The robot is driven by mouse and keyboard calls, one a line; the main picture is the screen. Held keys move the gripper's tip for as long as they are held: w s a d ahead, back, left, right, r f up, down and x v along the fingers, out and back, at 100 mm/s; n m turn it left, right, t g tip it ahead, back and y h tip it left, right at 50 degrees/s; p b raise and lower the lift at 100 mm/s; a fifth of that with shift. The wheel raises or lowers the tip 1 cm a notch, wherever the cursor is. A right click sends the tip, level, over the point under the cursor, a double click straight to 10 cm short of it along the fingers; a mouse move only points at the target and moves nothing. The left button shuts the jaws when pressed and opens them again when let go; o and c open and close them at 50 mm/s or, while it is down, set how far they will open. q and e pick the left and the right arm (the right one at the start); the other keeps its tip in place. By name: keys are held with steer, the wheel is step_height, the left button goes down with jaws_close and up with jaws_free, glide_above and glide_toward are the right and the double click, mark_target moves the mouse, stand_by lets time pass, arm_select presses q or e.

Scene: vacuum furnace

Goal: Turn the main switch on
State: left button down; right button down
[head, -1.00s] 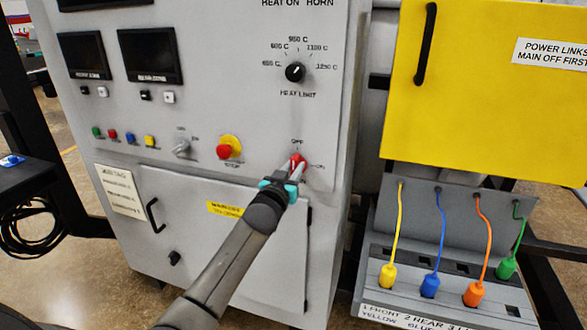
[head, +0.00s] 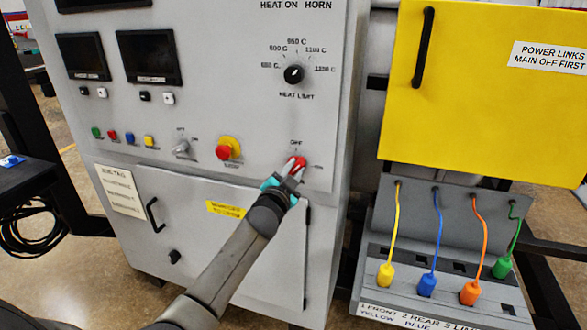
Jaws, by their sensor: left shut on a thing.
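The main switch (head: 294,160) is a red rotary knob low on the right of the grey furnace panel. An OFF label stands above it and a second label, likely ON, lies to its right. My left gripper (head: 291,170) is shut on the red knob, reaching up from below. Its fingers cover part of the knob, so the knob's exact angle is hard to tell. My right gripper is not in view.
A red emergency-stop button (head: 224,152) on a yellow base and a grey selector (head: 181,147) sit left of the switch. The heat limit dial (head: 293,74) is above. A yellow cover (head: 482,90) and coloured power links (head: 427,286) stand at right.

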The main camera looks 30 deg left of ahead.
arm_select(q)
steer(key=m, duration=0.4)
steer(key=shift+d+f+m, duration=0.1)
steer(key=shift+f+m, duration=0.05)
steer(key=shift+m, duration=0.15)
steer(key=m, duration=0.5)
steer(key=shift+f, duration=0.15)
steer(key=shift+m, duration=0.3)
steer(key=c, duration=0.7)
jaws_free()
steer(key=v, duration=1.5)
steer(key=shift+s+d, duration=0.1)
steer(key=shift+d, duration=0.05)
